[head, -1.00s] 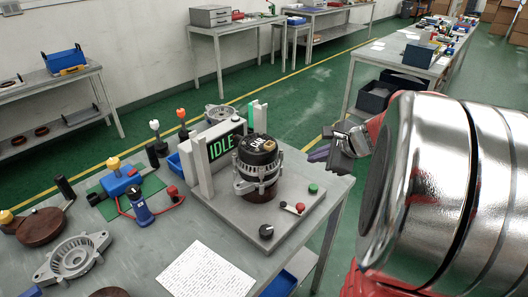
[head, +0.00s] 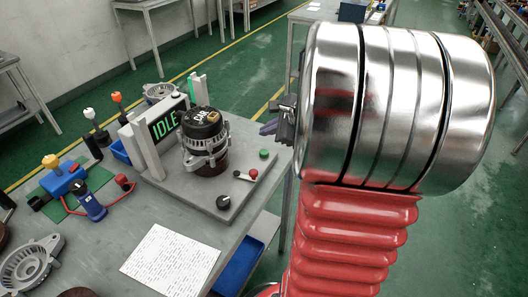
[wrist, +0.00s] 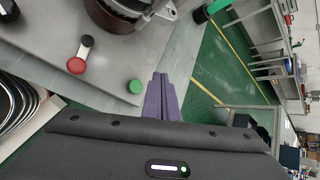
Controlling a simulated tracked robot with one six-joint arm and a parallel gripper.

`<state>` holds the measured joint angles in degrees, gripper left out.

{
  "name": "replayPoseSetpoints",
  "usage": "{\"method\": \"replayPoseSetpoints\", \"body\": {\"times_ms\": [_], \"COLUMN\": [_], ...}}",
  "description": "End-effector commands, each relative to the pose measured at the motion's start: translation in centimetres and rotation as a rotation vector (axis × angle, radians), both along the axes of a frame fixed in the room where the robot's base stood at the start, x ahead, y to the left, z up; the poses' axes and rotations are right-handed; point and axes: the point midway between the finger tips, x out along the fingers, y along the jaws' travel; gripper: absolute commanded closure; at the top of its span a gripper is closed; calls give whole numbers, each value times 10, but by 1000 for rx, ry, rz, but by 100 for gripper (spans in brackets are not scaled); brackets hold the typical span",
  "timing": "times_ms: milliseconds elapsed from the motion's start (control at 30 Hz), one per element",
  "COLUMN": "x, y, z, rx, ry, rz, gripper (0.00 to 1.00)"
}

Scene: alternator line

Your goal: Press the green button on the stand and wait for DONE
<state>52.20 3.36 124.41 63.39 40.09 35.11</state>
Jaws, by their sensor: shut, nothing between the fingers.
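The stand (head: 226,193) is a grey plate on the bench, with an alternator (head: 205,140) upright on it. The green button (head: 264,154) sits near the plate's right corner; it also shows in the wrist view (wrist: 134,87). The display (head: 167,122) behind the alternator reads IDLE. My gripper (head: 270,128) is partly hidden behind my arm in the head view. In the wrist view its purple fingers (wrist: 159,78) are shut and empty, to the right of the green button and apart from it in the picture. Their height above the bench is unclear.
A written sheet (head: 171,260) lies in front. Blue and red tools (head: 90,203) and a metal housing (head: 31,263) are at left. Floor is clear beyond the bench's right edge.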

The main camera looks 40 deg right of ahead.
Motion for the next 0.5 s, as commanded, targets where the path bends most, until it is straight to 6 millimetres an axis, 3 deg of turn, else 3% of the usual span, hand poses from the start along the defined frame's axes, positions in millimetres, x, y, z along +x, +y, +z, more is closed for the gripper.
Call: {"method": "replayPoseSetpoints", "body": {"times_ms": [500], "x": [0], "y": [0], "z": [-49], "rx": [1], "ry": [1], "rz": [-1], "gripper": [100]}}
